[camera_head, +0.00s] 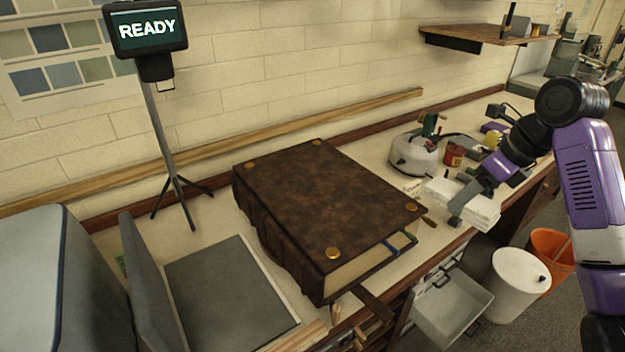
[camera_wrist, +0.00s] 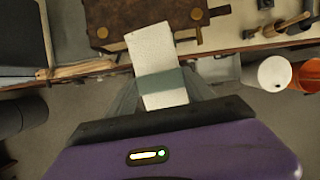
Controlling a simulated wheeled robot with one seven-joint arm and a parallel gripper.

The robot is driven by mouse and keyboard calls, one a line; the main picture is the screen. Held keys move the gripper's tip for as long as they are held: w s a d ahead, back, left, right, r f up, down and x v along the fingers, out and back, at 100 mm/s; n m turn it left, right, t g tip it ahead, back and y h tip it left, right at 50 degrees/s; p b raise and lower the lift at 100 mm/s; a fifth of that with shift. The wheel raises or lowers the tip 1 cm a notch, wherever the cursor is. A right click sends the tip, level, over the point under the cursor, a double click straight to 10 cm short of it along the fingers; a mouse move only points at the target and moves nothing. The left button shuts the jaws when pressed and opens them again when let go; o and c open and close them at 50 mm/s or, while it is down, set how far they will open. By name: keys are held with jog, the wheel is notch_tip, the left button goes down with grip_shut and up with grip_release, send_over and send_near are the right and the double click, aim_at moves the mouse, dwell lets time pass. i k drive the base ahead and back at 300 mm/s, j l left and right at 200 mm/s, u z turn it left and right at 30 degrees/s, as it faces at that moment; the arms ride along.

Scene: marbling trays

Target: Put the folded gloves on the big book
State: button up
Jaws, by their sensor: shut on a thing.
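The big book (camera_head: 325,200) lies closed on the bench, with a mottled brown cover and brass corner studs. Its near edge also shows at the top of the wrist view (camera_wrist: 178,12). My gripper (camera_head: 466,198) is shut on the folded gloves (camera_head: 482,212), a white flat bundle to the right of the book near the bench's front edge. In the wrist view the gloves (camera_wrist: 152,45) stick out between the fingers of my gripper (camera_wrist: 160,84), with a grey-green band across them. Part of the bundle is hidden by the fingers.
A READY sign (camera_head: 148,28) on a tripod stands behind the book. A grey board (camera_head: 225,295) lies to its left. A rounded white device (camera_head: 413,156) and a red tin (camera_head: 453,155) stand behind the gloves. A white bin (camera_head: 515,285) and orange bucket (camera_head: 552,258) are below the bench.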

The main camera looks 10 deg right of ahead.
aim_at(354, 198)
jog(key=i+j, duration=0.3)
jog(key=i, duration=0.25)
jog(key=i+j, duration=0.25)
jog(key=i, duration=0.25)
